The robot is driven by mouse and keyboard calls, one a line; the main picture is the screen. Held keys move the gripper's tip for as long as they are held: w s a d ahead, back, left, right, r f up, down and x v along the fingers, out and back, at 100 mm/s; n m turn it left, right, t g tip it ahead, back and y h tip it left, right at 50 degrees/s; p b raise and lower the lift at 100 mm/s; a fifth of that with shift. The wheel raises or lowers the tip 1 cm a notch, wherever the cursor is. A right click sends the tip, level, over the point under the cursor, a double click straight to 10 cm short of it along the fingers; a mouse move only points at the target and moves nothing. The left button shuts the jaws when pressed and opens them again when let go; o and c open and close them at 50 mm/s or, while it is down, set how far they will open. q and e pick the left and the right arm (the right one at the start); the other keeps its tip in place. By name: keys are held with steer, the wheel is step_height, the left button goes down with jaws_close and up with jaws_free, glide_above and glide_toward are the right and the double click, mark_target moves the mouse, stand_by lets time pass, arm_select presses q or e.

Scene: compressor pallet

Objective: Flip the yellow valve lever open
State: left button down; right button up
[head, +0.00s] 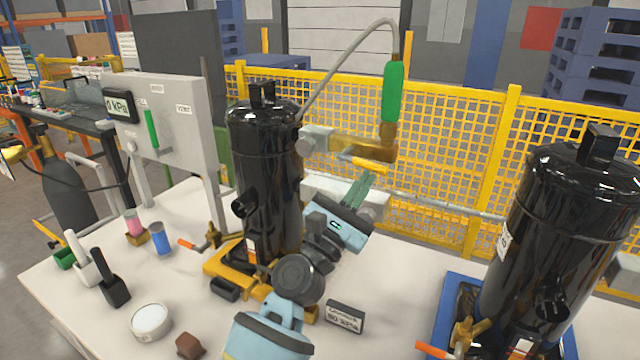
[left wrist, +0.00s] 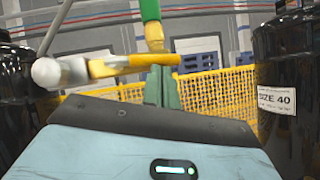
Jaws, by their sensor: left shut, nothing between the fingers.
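The yellow valve lever (head: 370,166) sticks out below a brass valve (head: 350,145) on the right side of the left black compressor (head: 268,170). In the left wrist view the lever (left wrist: 158,60) crosses just above the fingers, pointing right. My left gripper (head: 364,182) is shut and empty, its green fingers just below the lever. In the left wrist view the fingertips (left wrist: 161,72) overlap the lever's underside; I cannot tell whether they touch it. My right gripper is not in view.
A green-sleeved hose (head: 393,92) rises from the valve and loops to the compressor. A second black compressor (head: 565,235) stands right. A yellow mesh fence (head: 440,140) runs behind.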

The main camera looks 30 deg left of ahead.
arm_select(q)
steer(key=shift+d+r, duration=0.3)
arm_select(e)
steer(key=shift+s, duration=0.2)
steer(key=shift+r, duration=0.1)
arm_select(q)
steer(key=shift+f, duration=0.1)
